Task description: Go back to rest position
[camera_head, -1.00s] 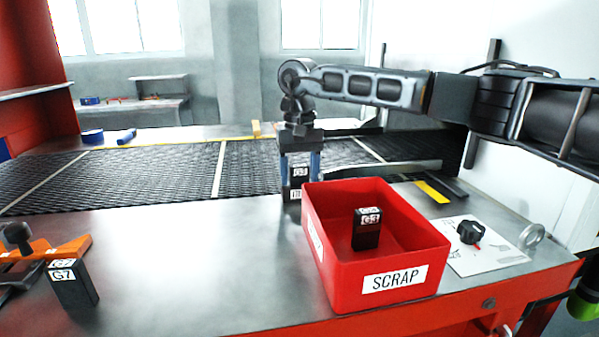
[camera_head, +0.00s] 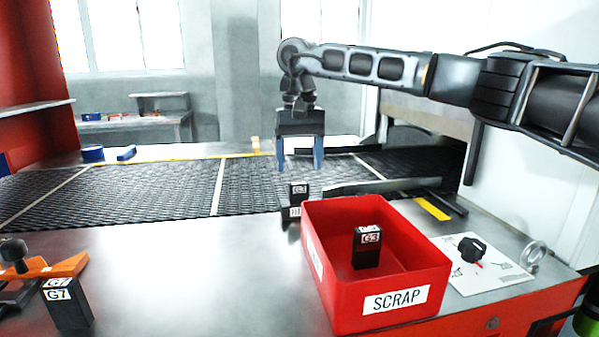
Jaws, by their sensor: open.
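My gripper (camera_head: 300,166) is open and empty, its two blue fingers pointing down above the front edge of the mesh belt. Below it, apart from the fingertips, a dark block marked G3 (camera_head: 299,190) stands just behind the scrap bin. Its lower part is partly hidden by the bin and a small labelled piece. My arm reaches in from the right.
A red SCRAP bin (camera_head: 345,298) holds another dark G3 block (camera_head: 367,248). A dark G7 block (camera_head: 68,306) stands at the left beside an orange tool (camera_head: 50,271). The mesh belt (camera_head: 120,190) runs behind. A white card (camera_head: 495,275) with a black knob (camera_head: 471,250) lies right.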

